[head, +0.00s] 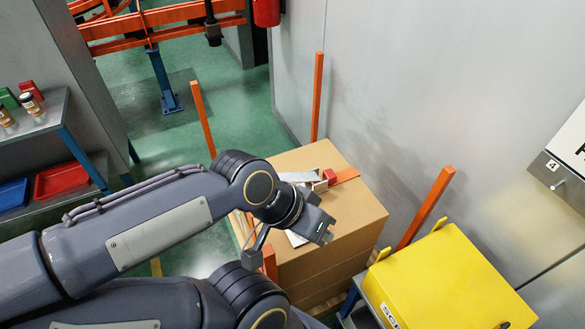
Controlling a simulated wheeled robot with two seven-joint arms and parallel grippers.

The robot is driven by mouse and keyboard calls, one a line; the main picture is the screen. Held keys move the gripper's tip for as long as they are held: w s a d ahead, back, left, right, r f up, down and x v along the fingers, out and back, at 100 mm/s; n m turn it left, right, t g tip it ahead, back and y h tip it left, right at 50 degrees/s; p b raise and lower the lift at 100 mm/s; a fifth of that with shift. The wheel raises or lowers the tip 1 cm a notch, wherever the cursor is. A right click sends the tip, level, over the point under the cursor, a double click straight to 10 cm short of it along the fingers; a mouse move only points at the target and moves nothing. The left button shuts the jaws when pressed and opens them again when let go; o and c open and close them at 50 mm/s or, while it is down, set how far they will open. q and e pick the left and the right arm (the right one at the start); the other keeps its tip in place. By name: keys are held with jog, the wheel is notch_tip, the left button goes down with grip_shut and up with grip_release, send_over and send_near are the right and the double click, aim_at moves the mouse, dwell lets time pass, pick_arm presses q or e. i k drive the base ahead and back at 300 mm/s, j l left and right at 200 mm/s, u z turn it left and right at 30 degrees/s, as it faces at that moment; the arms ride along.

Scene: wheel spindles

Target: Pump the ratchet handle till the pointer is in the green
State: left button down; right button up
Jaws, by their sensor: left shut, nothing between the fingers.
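A large cardboard box (345,225) stands among orange posts. On its top lies a small light-grey metal device (300,177) with a red part (330,176), and an orange strap (347,175) runs from it to the right. It may be the ratchet, but its handle is too small and partly hidden to make out. I cannot make out a pointer or a green zone. My left gripper (326,236) is shut and empty, in front of the device and over the near part of the box in the picture. My arm hides the left part of the box top. My right gripper is not in view.
Orange posts (425,210) rise around the box. A yellow case (455,280) stands at the lower right. A grey wall (420,90) runs behind. A shelf at the left holds red (68,180) and blue (12,194) trays. Green floor (235,100) is clear beyond the box.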

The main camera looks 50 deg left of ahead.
aim_at(294, 177)
jog(key=u, duration=1.65)
